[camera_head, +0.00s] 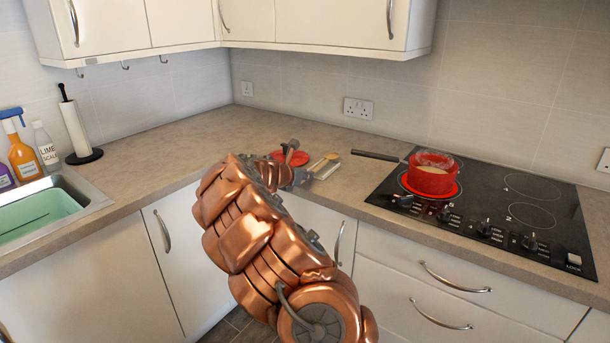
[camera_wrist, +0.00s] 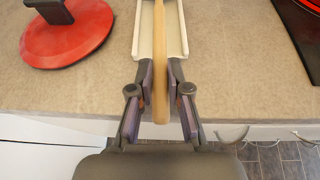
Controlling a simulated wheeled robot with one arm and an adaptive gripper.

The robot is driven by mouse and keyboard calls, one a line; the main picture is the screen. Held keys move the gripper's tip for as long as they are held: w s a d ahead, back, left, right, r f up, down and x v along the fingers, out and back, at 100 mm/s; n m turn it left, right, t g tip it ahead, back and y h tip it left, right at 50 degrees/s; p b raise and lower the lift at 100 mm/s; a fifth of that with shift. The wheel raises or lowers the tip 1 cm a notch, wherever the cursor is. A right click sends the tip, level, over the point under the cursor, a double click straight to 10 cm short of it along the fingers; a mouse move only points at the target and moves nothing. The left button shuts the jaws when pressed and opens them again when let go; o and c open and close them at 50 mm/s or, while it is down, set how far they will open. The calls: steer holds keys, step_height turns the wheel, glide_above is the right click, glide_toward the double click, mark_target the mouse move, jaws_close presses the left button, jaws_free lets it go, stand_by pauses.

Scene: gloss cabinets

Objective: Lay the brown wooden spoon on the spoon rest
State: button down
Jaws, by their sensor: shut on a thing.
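The brown wooden spoon (camera_wrist: 160,60) shows in the wrist view as a long pale-brown handle between my two fingers. My gripper (camera_wrist: 160,78) is shut on this handle, at the counter's front edge. The spoon rest (camera_wrist: 142,38) is a cream tray with raised sides, directly beyond my fingertips. The spoon runs lengthwise over its middle; I cannot tell whether it touches the tray. In the head view the spoon's bowl (camera_head: 333,156) shows at the far end of the rest (camera_head: 322,168). My gripper (camera_head: 300,178) is partly hidden there by my arm.
A red lid with a dark handle (camera_wrist: 68,38) lies left of the rest. A red pot (camera_head: 431,178) with a dark handle pointing left stands on the black hob (camera_head: 515,212) at right. A sink (camera_head: 75,200), bottles and a paper-towel holder (camera_head: 77,125) are at left. The back counter is clear.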

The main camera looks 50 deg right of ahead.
steer(key=shift+f+b, duration=0.3)
steer(key=shift+f, duration=0.3)
steer(key=c, duration=1)
jaws_free()
steer(key=shift+c, duration=0.2)
steer(key=shift+a, duration=0.1)
steer(key=v, duration=1.1)
steer(key=shift+a+r, duration=0.3)
